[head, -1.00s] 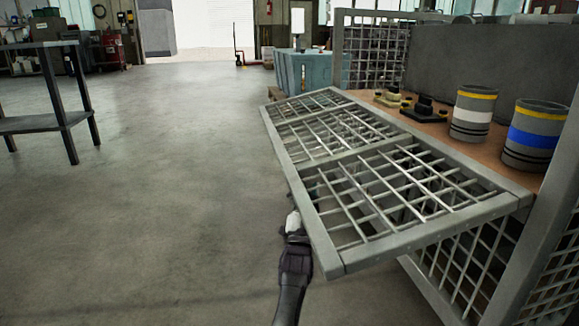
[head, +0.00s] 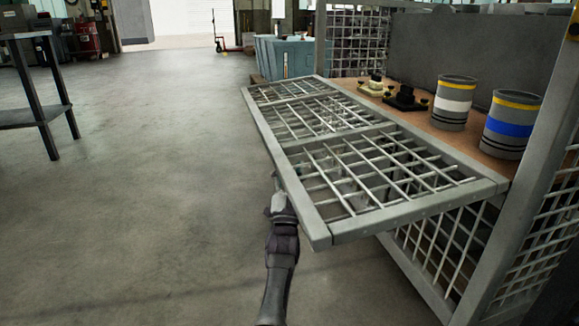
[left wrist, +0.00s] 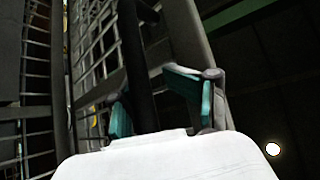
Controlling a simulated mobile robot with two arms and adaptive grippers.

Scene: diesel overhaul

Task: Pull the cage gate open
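The cage gate (head: 322,219) is a grey framed mesh panel. In the head view it sticks out from the front of the wooden-topped cage, almost level, its outer edge towards the open floor. My left gripper (head: 279,196) is at that outer edge, near its front corner; the edge partly hides its fingertips. In the left wrist view, the teal-padded fingers (left wrist: 155,100) stand on either side of a dark bar (left wrist: 139,70), which looks like the gate's handle, with mesh behind. They appear closed on it, though the exact contact is hard to see. My right gripper is not in view.
On the wooden top (head: 470,148) stand two grey cylinders, one white-banded (head: 454,105) and one blue-banded (head: 510,128), beside small black and pale parts. A dark table (head: 30,117) is at the left. The floor left of the gate is clear.

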